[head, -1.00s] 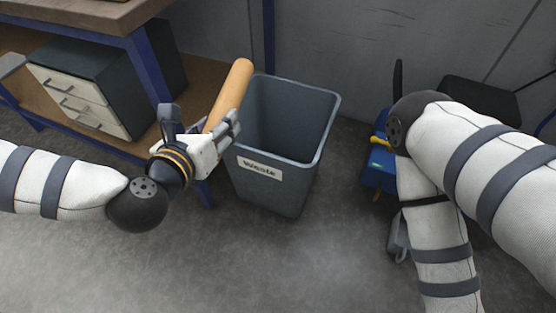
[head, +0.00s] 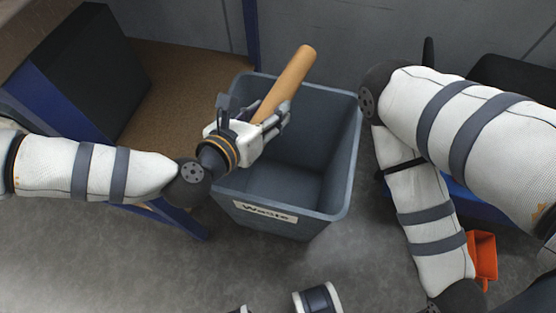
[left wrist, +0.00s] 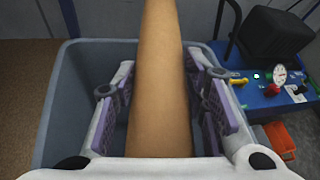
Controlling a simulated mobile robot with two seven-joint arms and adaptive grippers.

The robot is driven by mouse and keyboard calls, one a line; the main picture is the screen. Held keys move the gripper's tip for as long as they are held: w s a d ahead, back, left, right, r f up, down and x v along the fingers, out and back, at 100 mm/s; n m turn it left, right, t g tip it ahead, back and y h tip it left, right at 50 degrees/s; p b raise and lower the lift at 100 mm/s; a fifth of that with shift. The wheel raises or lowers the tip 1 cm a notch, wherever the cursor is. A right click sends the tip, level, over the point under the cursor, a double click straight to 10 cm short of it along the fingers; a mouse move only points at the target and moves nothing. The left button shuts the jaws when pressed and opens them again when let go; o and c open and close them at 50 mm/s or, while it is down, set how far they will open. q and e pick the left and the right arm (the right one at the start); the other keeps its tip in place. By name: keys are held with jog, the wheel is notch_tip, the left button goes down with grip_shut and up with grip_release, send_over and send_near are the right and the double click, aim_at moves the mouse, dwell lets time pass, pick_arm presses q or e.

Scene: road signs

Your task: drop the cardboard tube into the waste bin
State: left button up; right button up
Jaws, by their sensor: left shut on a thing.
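The cardboard tube (head: 288,82) is a plain tan cylinder, tilted up and to the right in the head view. My left gripper (head: 270,120) is shut on its lower part. In the left wrist view the tube (left wrist: 160,80) runs between the two purple-padded fingers (left wrist: 162,105). The grey waste bin (head: 345,165), labelled "Waste", is open at the top. In the head view the gripper and tube appear over the left part of its opening. The bin's rim (left wrist: 50,110) also shows in the left wrist view. The part of the bin I see inside looks empty. My right gripper is out of view.
A workbench with a brown lower shelf (head: 185,85) and a dark cabinet (head: 95,75) stands left of the bin. Right of the bin is a blue machine (left wrist: 275,85) with a gauge, and an orange container (head: 484,255). A wall is behind.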

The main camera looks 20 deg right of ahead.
pick_arm(q)
jog(key=shift+s+f, duration=0.15)
jog(key=shift+f, duration=0.3)
notch_tip(320, 180, down, 5)
jog(key=b, duration=0.3)
jog(key=shift+s+r+b, duration=0.1)
jog(key=shift+b, duration=0.25)
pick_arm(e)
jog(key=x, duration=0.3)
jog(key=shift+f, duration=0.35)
pick_arm(q)
jog(key=o, duration=1.3)
jog(key=v, duration=1.2)
